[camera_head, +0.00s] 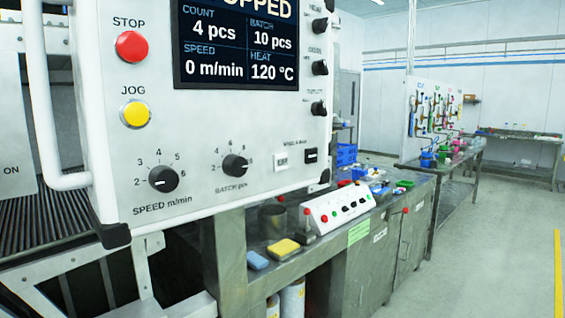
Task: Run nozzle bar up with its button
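My gripper is not in view. A white control panel (222,195) fills the upper left, close to the camera. It carries a red STOP button (131,46), a yellow JOG button (135,114), a SPEED knob (163,179) and a BATCH knob (235,165). Black knobs (319,68) line its right side, with labels too small to read. A black switch (310,155) sits at its lower right. The display (240,50) reads count 4 pcs, batch 10 pcs, speed 0 m/min, heat 120 °C. I cannot make out the nozzle bar or a button labelled for it.
A white handle (43,110) runs along the panel's left side. Behind the panel, a metal bench (262,280) holds a white button box (325,217), a yellow sponge (283,249) and a blue sponge (257,260). Open floor (490,250) lies at the right.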

